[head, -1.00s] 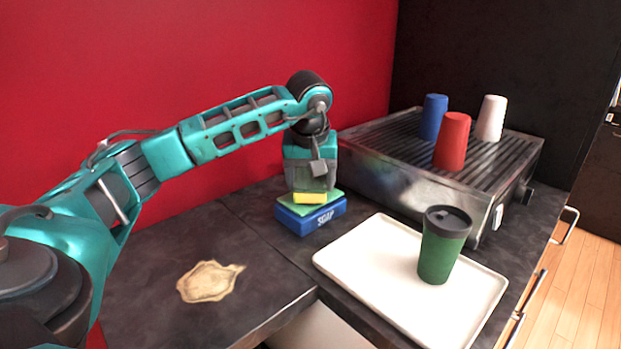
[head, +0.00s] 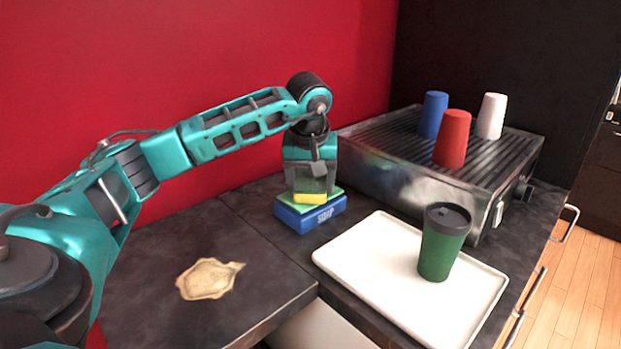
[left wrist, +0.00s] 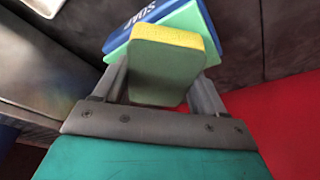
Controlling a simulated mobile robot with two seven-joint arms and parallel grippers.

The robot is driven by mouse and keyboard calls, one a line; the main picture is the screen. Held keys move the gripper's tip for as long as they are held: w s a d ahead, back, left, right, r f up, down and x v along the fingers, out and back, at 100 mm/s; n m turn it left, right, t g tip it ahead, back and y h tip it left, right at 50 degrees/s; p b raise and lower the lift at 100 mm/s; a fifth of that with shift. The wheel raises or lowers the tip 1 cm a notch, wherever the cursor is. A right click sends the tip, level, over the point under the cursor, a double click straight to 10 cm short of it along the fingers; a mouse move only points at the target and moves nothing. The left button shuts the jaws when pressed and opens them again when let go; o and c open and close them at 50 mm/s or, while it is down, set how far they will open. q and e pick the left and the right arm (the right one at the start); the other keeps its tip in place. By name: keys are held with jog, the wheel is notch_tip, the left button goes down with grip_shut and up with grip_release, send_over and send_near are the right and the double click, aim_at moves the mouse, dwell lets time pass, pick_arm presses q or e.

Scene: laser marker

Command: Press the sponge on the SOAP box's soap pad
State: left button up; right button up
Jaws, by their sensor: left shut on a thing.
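The blue SOAP box (head: 312,219) stands on the dark counter near the red wall, with a green soap pad (head: 287,203) on top. My left gripper (head: 311,192) points down over the box and is shut on the yellow and green sponge (head: 310,198). In the left wrist view the sponge (left wrist: 168,68) sits between the two fingers, in front of the green pad (left wrist: 192,18) and the blue box (left wrist: 232,22). The sponge is at the pad's surface; whether it touches cannot be told for certain. My right gripper is not in view.
A pale brown stain (head: 209,279) lies on the front left counter. A white tray (head: 365,285) with a green lidded cup (head: 441,246) is right of the box. Behind it, a metal machine (head: 400,172) carries blue (head: 434,113), red (head: 452,139) and white (head: 491,115) cups.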

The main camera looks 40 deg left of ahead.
aim_at(311, 180)
pick_arm(q)
jog(key=shift+f, duration=0.35)
jog(key=shift+f+b, duration=0.35)
jog(key=shift+f, duration=0.1)
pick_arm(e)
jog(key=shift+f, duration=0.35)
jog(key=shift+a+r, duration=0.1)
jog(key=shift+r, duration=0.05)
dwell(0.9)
pick_arm(q)
jog(key=shift+r+p, duration=1.15)
jog(key=shift+r, duration=0.05)
jog(key=shift+r+p, duration=1.35)
jog(key=shift+r, duration=0.05)
jog(key=shift+r+p, duration=0.95)
jog(key=shift+r, duration=0.05)
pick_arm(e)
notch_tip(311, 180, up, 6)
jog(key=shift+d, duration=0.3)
